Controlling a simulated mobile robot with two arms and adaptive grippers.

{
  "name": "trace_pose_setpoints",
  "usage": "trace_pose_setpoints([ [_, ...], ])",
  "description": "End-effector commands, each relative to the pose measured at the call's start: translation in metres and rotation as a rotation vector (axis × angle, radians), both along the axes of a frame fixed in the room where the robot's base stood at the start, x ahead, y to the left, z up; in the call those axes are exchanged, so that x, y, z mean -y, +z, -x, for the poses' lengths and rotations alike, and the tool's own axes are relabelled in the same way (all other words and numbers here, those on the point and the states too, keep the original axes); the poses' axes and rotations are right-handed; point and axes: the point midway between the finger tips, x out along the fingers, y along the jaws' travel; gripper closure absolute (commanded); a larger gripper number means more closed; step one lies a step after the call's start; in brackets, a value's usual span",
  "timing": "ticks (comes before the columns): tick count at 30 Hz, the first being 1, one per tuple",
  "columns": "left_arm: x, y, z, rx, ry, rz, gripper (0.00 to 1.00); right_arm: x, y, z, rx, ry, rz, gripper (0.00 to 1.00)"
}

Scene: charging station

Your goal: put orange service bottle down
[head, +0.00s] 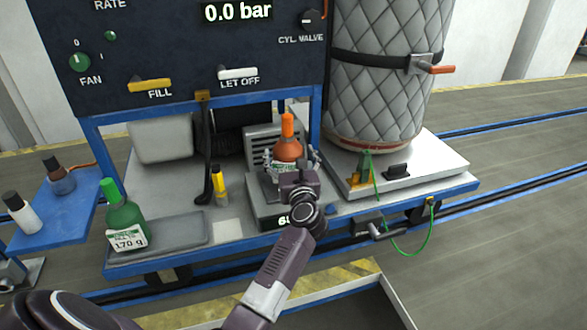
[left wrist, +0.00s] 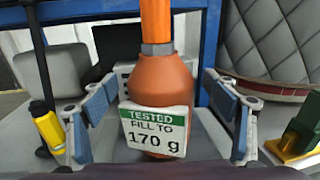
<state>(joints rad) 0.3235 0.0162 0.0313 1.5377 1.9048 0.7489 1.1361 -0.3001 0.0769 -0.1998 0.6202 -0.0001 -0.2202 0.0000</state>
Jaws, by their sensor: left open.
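The orange service bottle (head: 288,150) stands upright on the small scale (head: 272,216) at the middle of the station shelf. In the left wrist view the bottle (left wrist: 160,88) shows a label reading "TESTED FILL TO 170 g". My left gripper (head: 284,166) is around the bottle, one finger on each side. In the left wrist view its fingers (left wrist: 158,112) are spread, with gaps between them and the bottle. The bottle's base is hidden in the wrist view, and my arm covers part of the scale display. My right gripper is not in view.
A green bottle (head: 124,218) labelled 170 g stands on a grey tray (head: 180,236) at left. A yellow-black tool (head: 220,186) stands just left of the scale. The quilted cylinder (head: 376,70) is close on the right. The control panel (head: 180,50) overhangs behind.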

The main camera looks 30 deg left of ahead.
Motion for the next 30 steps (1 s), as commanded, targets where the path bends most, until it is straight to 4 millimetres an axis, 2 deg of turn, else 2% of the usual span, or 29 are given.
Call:
trace_pose_setpoints([
  [9, 0.046, -0.003, 0.050, 0.001, -0.001, 0.004, 0.20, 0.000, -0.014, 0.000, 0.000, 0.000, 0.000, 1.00],
  [15, 0.062, -0.001, 0.069, 0.000, 0.000, 0.000, 0.20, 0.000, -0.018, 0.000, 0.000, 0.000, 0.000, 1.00],
  [26, 0.067, -0.002, 0.074, -0.008, -0.001, -0.012, 0.20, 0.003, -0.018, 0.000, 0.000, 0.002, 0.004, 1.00],
  [29, 0.073, -0.016, 0.070, -0.076, -0.020, -0.112, 0.20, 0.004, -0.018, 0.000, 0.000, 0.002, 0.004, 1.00],
  [30, 0.077, -0.027, 0.067, -0.126, -0.036, -0.191, 0.20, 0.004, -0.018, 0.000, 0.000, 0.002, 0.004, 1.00],
])
